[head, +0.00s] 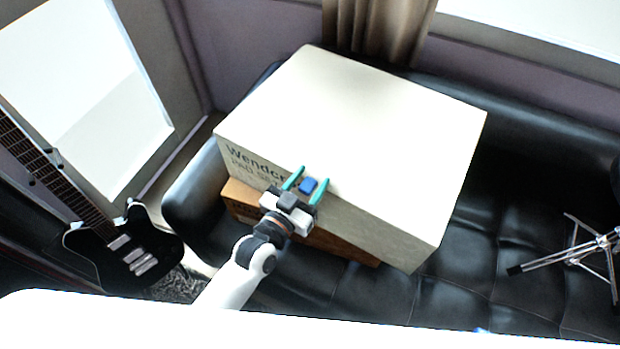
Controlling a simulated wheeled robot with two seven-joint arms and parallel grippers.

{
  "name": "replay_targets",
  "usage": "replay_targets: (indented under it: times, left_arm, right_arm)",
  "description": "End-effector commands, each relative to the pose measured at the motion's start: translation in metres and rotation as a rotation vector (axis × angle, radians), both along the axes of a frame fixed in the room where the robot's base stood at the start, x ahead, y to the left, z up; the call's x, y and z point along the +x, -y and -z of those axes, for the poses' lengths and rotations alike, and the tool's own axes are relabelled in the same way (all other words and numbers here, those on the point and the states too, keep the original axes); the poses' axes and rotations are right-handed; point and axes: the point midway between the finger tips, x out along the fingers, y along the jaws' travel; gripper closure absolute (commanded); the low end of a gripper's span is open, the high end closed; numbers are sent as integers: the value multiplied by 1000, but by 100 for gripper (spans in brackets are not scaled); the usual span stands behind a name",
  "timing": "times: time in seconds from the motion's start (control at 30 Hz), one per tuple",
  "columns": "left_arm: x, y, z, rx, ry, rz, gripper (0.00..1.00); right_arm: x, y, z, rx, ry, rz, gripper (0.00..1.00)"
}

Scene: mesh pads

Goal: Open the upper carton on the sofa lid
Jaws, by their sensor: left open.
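The upper carton (365,130) is a large cream box with dark lettering on its front side. Its top looks flat and closed. It rests on a brown carton (340,246) on the black sofa (465,270). My left gripper (312,180) is open at the front side of the upper carton, its two teal fingers pointing toward the upper front edge. A small blue piece (308,185) shows between the fingers; I cannot tell if it belongs to the carton or the gripper. Part of the lettering is hidden behind the gripper. My right gripper is not in view.
A black electric guitar (128,245) stands at the left. A metal stand (575,252) with thin legs is on the right. A curtain (378,30) and a window ledge are behind the sofa. A white surface (300,325) crosses the bottom. The sofa seat right of the cartons is mostly clear.

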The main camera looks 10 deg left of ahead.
Motion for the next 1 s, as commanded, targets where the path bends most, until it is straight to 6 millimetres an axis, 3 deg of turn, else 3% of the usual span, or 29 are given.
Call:
replay_targets:
  times: [0.33, 0.6, 0.67, 1.0]
  left_arm:
    - [4, 2, 0, 0, -1, 0, 51]
    - [4, 2, 0, 0, -1, 0, 93]
    - [4, 2, 0, 0, -1, 0, 100]
    - [4, 2, -10, 6, -12, 0, 100]
  right_arm:
    - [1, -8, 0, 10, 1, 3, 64]
    - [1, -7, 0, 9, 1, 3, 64]
    - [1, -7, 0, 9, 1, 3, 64]
    - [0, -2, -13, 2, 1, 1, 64]
